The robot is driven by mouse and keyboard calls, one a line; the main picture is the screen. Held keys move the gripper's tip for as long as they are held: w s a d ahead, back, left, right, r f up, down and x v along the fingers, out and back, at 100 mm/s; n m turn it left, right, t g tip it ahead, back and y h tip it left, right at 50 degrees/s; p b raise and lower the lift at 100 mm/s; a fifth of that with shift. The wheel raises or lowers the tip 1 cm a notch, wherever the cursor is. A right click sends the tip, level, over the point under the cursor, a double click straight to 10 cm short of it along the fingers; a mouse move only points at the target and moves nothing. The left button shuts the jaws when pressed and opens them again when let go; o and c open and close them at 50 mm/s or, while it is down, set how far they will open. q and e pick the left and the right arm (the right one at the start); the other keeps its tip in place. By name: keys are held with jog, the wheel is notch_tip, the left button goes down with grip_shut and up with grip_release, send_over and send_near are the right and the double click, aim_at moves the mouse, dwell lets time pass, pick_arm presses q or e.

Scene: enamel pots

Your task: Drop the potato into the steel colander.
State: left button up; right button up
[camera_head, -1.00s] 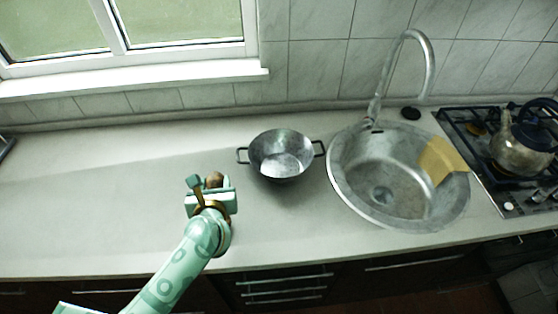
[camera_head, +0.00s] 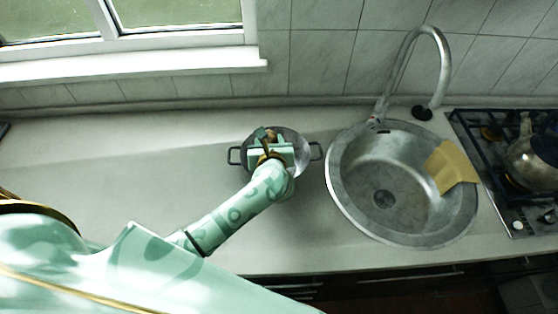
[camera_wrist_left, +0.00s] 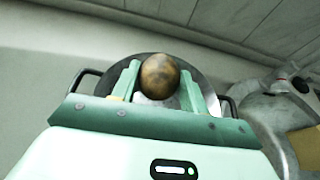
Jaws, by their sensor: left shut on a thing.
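The brown potato (camera_wrist_left: 160,76) is held between the two fingers of my left gripper (camera_wrist_left: 158,84) in the left wrist view. In the head view the potato (camera_head: 271,136) shows just past the fingers of my left gripper (camera_head: 268,142). The steel colander (camera_head: 302,150) stands on the counter with a dark handle on each side. My left gripper and the potato are over the colander and hide much of its inside. The colander (camera_wrist_left: 205,84) also shows behind the potato in the left wrist view. My right gripper is not in view.
The round steel sink (camera_head: 350,200) with its tall tap (camera_head: 445,70) is to the right of the colander. A yellow cloth (camera_head: 452,168) hangs over the sink's right rim. A kettle (camera_head: 530,165) stands on the hob at the far right. The left counter (camera_head: 100,165) is clear.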

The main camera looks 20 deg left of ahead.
pick_arm(q)
notch_tip(320, 180, down, 5)
jog(key=b, duration=0.3)
jog(key=shift+w+r, duration=0.1)
jog(key=shift+r, duration=0.2)
jog(key=o, duration=1.1)
jog(key=p+v, duration=0.1)
jog(key=v, duration=1.5)
jog(key=shift+d+r, duration=0.1)
jog(key=shift+r, duration=0.05)
